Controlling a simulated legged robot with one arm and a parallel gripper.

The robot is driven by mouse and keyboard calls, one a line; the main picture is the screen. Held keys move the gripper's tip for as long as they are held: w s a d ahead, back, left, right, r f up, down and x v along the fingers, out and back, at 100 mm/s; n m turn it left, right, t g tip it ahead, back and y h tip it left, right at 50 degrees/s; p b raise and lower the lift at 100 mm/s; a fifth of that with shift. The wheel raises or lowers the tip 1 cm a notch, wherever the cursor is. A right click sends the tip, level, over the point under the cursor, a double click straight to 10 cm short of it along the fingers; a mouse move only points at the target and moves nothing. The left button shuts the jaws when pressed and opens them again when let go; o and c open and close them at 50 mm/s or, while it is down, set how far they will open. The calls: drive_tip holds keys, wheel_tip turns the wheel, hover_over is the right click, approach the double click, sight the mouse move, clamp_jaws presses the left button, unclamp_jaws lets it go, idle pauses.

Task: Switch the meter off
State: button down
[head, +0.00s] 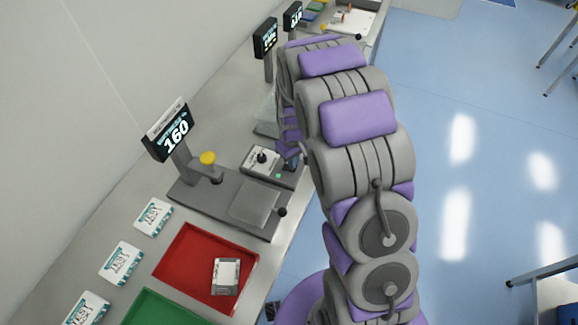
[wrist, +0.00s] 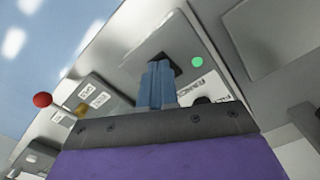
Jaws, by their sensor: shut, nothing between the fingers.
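The nearest meter has a dark display (head: 168,138) reading 160 and a grey base (head: 215,200) on the bench. A small control box (head: 250,170) with a white plate and black knob (head: 262,157) sits beside it. A lit green lamp (head: 278,175) is on this box; it also shows in the wrist view (wrist: 197,62). My gripper (head: 291,163) is at the box's right end, partly hidden by my arm. In the wrist view its blue fingers (wrist: 158,72) are together and empty, over a dark square patch on the panel. I cannot tell if they touch it.
A red tray (head: 183,268) holding a white packet (head: 226,276) and a green tray (head: 165,308) lie in front. White test cards (head: 153,217) line the wall side. More displays (head: 266,38) stand farther along the bench. The blue floor (head: 490,160) at right is mostly clear.

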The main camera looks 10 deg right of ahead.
drive_tip(key=shift+f, duration=0.6)
idle(0.3)
drive_tip(key=shift+r+p, duration=0.95)
drive_tip(key=shift+r, duration=2.55)
drive_tip(key=s+r+m+b, duration=0.1)
drive_tip(key=s+r, duration=0.5)
drive_tip(key=s, duration=0.2)
drive_tip(key=s+r+m+b, duration=0.1)
drive_tip(key=s+r+m, duration=0.1)
drive_tip(key=s+r, duration=0.45)
drive_tip(key=s+r+m+g+b, duration=0.1)
drive_tip(key=s+b, duration=0.1)
drive_tip(key=s, duration=1.7)
drive_tip(key=shift+s+m+g, duration=0.4)
